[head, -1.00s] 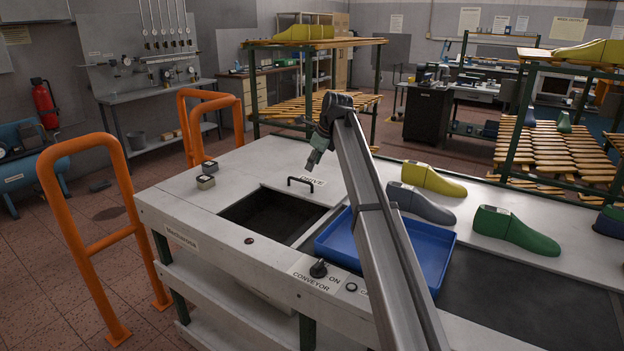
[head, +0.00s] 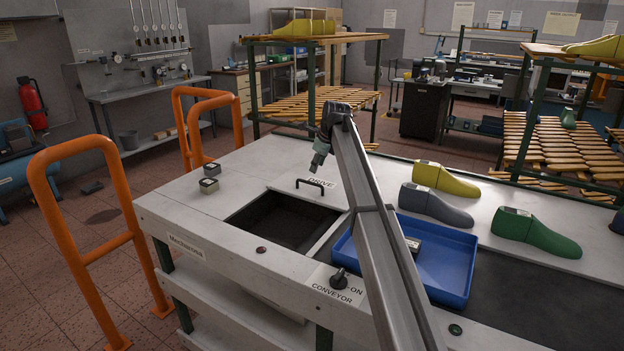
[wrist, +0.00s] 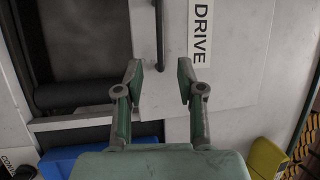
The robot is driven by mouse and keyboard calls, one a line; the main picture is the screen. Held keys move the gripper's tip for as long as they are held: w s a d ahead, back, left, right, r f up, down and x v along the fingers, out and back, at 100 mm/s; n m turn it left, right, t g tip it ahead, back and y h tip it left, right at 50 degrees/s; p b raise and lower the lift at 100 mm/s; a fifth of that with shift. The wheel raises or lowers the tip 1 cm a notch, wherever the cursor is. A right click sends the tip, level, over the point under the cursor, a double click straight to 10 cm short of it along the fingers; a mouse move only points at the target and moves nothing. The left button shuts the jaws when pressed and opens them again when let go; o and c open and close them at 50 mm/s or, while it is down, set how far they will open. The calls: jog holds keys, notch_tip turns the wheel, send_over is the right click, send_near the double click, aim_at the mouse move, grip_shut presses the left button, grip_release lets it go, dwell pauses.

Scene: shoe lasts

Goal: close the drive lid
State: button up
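The drive lid (wrist: 144,40) is a flat white panel with a black bar handle (head: 310,183), beside the printed word DRIVE. The dark opening (head: 283,221) in the bench top is uncovered, and the lid lies along its far edge. My gripper (head: 316,169) is above the bench, tilted down, just above the handle. In the wrist view my gripper (wrist: 160,78) is open and empty. The handle (wrist: 160,45) lies between the lines of its two fingers; I cannot tell how deep it is between them.
A blue tray (head: 455,289) with a small dark object stands right of the opening. Yellow (head: 445,180), grey (head: 436,206) and green (head: 537,234) shoe lasts lie on the bench. Two small boxes (head: 209,177) stand at the left. Orange rails (head: 95,245) stand left of the bench.

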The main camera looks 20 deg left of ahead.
aim_at(312, 184)
jog(key=x, duration=0.8)
jog(key=shift+a+f+p, duration=0.1)
jog(key=shift+f+p, duration=0.15)
jog(key=shift+p, duration=0.15)
grip_shut()
